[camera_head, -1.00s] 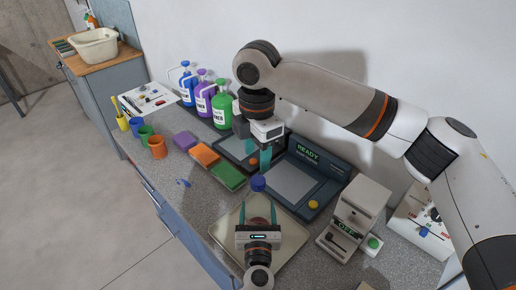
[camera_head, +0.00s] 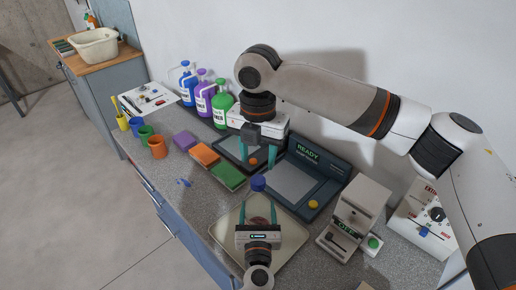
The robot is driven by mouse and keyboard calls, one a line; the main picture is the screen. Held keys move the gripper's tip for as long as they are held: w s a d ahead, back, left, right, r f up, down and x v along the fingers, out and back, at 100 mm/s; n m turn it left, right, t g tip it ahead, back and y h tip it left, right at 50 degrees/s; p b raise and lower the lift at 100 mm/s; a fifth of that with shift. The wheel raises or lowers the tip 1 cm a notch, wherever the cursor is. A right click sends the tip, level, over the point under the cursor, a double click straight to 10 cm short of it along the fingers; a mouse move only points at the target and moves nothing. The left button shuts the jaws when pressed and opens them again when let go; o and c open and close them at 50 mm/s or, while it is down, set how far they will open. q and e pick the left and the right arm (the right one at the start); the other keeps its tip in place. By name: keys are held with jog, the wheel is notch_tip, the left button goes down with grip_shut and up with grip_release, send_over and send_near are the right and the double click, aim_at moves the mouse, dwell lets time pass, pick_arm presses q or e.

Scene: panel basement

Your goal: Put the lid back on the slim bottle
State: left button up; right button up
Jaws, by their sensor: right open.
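The slim bottle (camera_head: 258,209) shows as a pinkish-brown body between the teal fingers of my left gripper (camera_head: 258,214), over the beige tray (camera_head: 292,236). My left gripper's body hides its lower part. The blue lid (camera_head: 258,184) shows at the bottle's top end; I cannot tell whether it is fully seated. My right gripper (camera_head: 258,156) is open and empty, fingers pointing down, above and behind the lid and apart from it.
A dark device with a READY screen (camera_head: 307,152) and a grey machine (camera_head: 352,215) stand to the right. Coloured sponges (camera_head: 204,154), cups (camera_head: 157,147) and jugs (camera_head: 222,109) stand to the left. A blue spot (camera_head: 183,183) marks the bench front.

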aim_at(258, 180)
notch_tip(258, 180, down, 7)
jog(key=shift+r, duration=0.1)
dwell(0.4)
jog(key=c, duration=1)
jog(key=m, duration=0.6)
jog(key=shift+m, duration=0.3)
jog(key=m, duration=0.6)
jog(key=shift+m, duration=0.4)
jog(key=m, duration=1.1)
jog(key=shift+m, duration=0.4)
jog(key=m, duration=0.2)
jog(key=shift+m, duration=0.3)
jog(key=o, duration=1.1)
jog(key=shift+c, duration=0.2)
